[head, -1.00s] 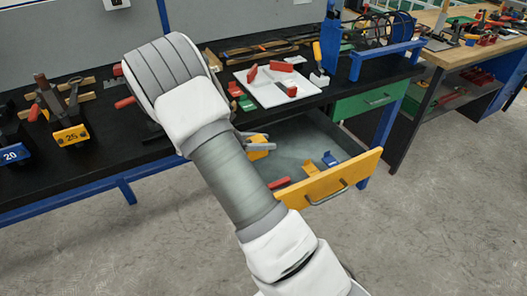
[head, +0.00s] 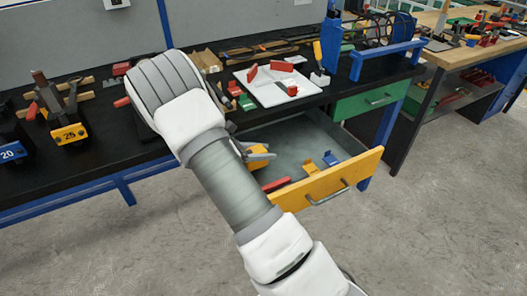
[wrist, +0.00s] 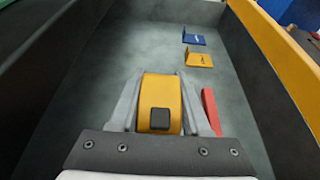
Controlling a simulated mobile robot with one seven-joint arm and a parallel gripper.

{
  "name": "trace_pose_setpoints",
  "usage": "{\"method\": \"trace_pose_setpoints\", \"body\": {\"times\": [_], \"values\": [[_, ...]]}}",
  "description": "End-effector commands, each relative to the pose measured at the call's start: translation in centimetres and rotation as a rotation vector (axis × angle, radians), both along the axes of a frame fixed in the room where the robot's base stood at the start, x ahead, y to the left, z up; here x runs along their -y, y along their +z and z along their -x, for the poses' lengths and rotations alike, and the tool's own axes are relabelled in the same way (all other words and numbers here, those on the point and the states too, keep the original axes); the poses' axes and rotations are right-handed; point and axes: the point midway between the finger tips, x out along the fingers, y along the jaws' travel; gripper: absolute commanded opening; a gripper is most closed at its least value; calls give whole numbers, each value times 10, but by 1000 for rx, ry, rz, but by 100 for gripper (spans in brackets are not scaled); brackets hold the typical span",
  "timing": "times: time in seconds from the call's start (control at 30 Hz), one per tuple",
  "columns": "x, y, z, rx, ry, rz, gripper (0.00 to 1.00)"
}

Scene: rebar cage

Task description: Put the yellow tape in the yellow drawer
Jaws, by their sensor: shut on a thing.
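The yellow tape (wrist: 160,91) is a yellow roll-like piece with a dark square on its near side. My gripper (wrist: 160,100) is shut on it, with one finger on each side, in the wrist view. The tape and gripper are over the inside of the open yellow drawer; how far above its floor I cannot tell. The drawer's yellow front (head: 325,182) has a metal handle and shows on the right in the wrist view (wrist: 280,45). In the head view the gripper (head: 260,155) and tape (head: 257,158) are partly hidden by my arm.
The drawer holds a blue piece (wrist: 194,39), a small yellow piece (wrist: 199,60) and a red piece (wrist: 211,110) near the right finger. Its grey floor (wrist: 110,55) is clear at left and far end. A white tray (head: 270,90) stands on the black bench above.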

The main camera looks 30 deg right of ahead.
Motion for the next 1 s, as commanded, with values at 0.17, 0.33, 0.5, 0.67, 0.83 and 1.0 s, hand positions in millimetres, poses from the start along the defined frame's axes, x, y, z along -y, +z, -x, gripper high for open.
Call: {"method": "trace_pose_setpoints", "body": {"times": [0.17, 0.33, 0.5, 0.67, 0.83, 1.0], "values": [[-1, -6, 2, -9, 0, -6, 76], [-1, -7, 3, -10, 0, -7, 77], [-1, -5, 4, -11, 0, -8, 77], [-9, 10, 2, -10, 4, -9, 77], [-43, 26, 3, -6, 4, -6, 77], [-78, 41, 4, -5, 4, -6, 77]]}}
